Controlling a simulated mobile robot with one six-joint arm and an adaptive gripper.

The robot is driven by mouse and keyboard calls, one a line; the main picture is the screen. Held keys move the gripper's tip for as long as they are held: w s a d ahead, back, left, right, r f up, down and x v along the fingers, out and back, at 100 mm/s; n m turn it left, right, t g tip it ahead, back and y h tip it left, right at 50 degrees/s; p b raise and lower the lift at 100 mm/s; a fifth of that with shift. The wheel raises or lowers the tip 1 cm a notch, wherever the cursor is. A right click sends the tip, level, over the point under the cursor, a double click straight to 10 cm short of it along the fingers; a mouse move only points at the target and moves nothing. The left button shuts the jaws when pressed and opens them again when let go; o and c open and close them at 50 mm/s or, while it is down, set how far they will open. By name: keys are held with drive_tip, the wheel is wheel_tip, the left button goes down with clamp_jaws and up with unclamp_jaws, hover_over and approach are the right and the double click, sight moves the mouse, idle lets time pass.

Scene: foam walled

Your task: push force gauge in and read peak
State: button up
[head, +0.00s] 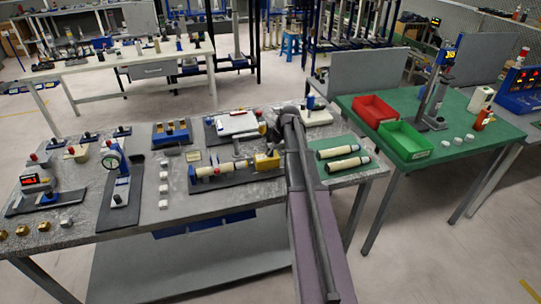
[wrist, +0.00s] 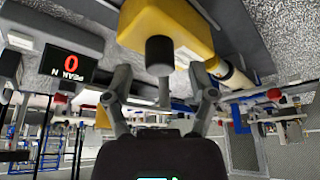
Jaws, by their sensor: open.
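The force gauge looks to be the yellow block (head: 266,162) on a dark mat, joined to a cream cylinder (head: 222,170) with dark bands. In the wrist view the yellow body (wrist: 172,25) is close, with a dark round plunger (wrist: 160,52) facing me. A black display (wrist: 67,63) there shows a red 0 and "PEAK N", turned upside down. My gripper (wrist: 160,82) is open, its two fingers apart on either side of the plunger line, with nothing seen held. In the head view my arm hides much of the gripper beside the yellow block.
Two cream cylinders (head: 342,158) lie on a green mat to the right. A dial gauge on a stand (head: 115,165) and a red-lit meter (head: 35,183) stand at left. Red (head: 373,111) and green (head: 404,140) bins sit on the green table. White blocks lie near the mat.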

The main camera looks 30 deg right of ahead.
drive_tip(key=shift+b+x, duration=0.55)
drive_tip(key=shift+x, duration=0.3)
clamp_jaws()
